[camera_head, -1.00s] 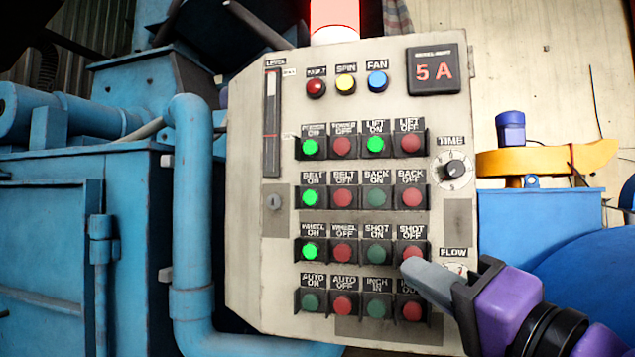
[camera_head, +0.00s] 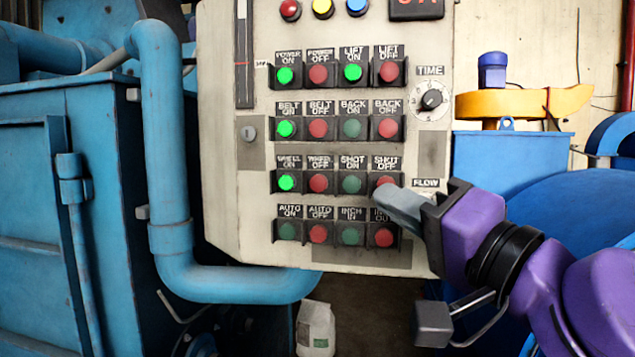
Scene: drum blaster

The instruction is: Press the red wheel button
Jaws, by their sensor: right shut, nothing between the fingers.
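The control panel (camera_head: 225,150) stands upright with rows of buttons. The red WHEEL OFF button (camera_head: 319,183) is in the third labelled row, second from the left, unlit and uncovered. The green WHEEL ON button (camera_head: 286,182) to its left is lit. My right gripper (camera_head: 385,196) comes in from the right. Its grey fingers are shut and empty, with the tips at the lower edge of the red SHOT OFF button (camera_head: 386,182), two places right of WHEEL OFF. I cannot tell whether the tips touch the panel. My left gripper is not in view.
The FLOW dial area is partly hidden behind my right gripper. A TIME dial (camera_head: 431,99) is above it. A blue pipe (camera_head: 165,160) and blue machine (camera_head: 85,200) stand left. A white bag (camera_head: 316,328) is on the floor below the panel.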

